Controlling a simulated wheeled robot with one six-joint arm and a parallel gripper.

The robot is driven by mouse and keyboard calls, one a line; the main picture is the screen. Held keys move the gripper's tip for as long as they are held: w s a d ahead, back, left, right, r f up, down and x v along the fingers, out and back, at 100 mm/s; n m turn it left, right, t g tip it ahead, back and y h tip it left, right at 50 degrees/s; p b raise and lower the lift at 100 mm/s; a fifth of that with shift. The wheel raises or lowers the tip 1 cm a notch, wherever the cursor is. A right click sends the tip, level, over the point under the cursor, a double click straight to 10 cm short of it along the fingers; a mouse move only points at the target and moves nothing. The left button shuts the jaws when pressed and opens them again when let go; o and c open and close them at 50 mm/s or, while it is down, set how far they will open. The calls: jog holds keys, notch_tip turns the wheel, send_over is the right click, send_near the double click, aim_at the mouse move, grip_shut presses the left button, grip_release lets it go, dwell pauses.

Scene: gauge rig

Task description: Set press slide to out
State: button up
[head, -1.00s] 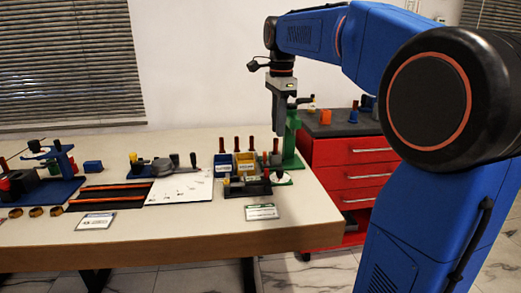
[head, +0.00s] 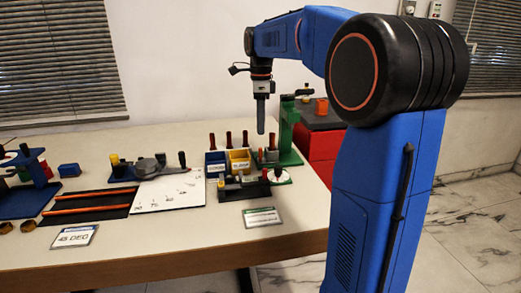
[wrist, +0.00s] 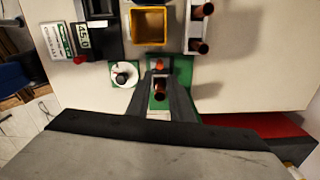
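The green press (head: 287,132) stands at the right end of the table in the head view, with an upright column on a green base. A small block with a dark red-brown upright handle (head: 272,141) is at its base. In the wrist view the green base (wrist: 184,72) lies below my fingers, and a red-brown knob (wrist: 159,90) shows between them. My gripper (head: 261,131) points straight down, left of the press column; it also shows in the wrist view (wrist: 160,77). Its fingers are apart, with no contact visible. I cannot tell the slide's position.
Blue (head: 215,160) and yellow (head: 239,160) bins stand left of the press. A dark fixture (head: 243,188) and a round white dial (head: 278,177) sit in front. A red cabinet (head: 323,152) is beside the table. A white angle sheet (head: 168,192) lies further left.

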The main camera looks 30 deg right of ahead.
aim_at(261, 149)
notch_tip(261, 149, down, 10)
jog(key=shift+r, duration=0.2)
dwell(0.3)
grip_shut()
